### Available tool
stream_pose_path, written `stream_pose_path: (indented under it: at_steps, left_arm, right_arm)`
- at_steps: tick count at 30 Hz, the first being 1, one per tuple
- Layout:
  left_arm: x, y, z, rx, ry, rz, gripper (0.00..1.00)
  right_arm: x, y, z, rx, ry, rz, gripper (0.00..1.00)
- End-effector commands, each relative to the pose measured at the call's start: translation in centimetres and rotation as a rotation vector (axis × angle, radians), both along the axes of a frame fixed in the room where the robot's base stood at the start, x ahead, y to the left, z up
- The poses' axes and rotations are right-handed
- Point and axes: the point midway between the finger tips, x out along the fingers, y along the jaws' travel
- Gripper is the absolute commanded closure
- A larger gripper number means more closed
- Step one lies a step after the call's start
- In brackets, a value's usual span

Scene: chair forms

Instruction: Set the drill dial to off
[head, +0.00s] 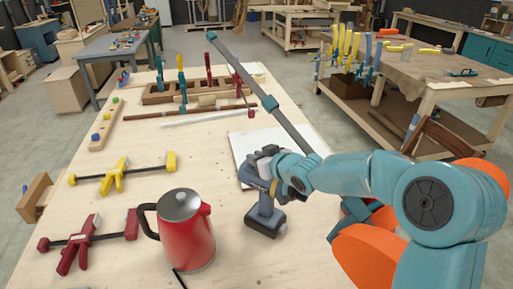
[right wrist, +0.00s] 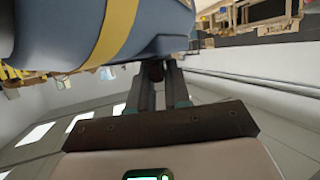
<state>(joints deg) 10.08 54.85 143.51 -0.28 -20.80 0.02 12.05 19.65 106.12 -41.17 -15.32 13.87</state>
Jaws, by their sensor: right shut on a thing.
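The drill (head: 264,200), grey-blue with a yellow band and dark battery base, stands upright on the bench, right of the red kettle. My right gripper (head: 292,178) reaches it from the right, at the upper body. In the right wrist view the drill's blue body (right wrist: 60,35) fills the upper left, with its yellow stripe. There the two dark fingers of my right gripper (right wrist: 157,72) are closed together on a small dark part under the body, apparently the dial. Its marking and setting are hidden. My left gripper is not in view.
A red kettle (head: 187,235) stands close to the drill's left. A white sheet (head: 245,148) lies behind the drill. A yellow clamp (head: 118,178) and a dark red clamp (head: 85,243) lie at the left. Bare bench lies between the yellow clamp and the sheet.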

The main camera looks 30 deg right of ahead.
Motion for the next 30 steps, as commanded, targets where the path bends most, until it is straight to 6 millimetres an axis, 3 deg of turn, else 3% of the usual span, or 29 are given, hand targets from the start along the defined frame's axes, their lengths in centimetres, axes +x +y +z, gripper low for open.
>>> stream_pose_path:
  at_steps: [8,9,10,22,26,30]
  left_arm:
    - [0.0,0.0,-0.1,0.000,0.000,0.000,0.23]
    - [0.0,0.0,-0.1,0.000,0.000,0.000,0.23]
    - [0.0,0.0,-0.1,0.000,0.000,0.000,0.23]
    - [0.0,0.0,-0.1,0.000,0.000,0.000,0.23]
    - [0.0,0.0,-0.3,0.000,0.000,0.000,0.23]
    - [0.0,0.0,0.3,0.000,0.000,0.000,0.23]
  right_arm:
    - [0.0,0.0,-0.2,0.001,0.002,0.000,1.00]
    - [0.0,0.0,-0.2,0.001,0.002,0.000,0.70]
    - [0.0,0.0,-0.2,0.001,0.002,0.000,0.62]
    - [-0.8,-0.2,0.4,0.000,-0.002,-0.002,0.62]
    - [-3.0,-0.5,1.3,0.000,-0.003,-0.004,0.62]
    - [-6.5,-1.0,3.0,-0.001,-0.003,-0.004,0.62]
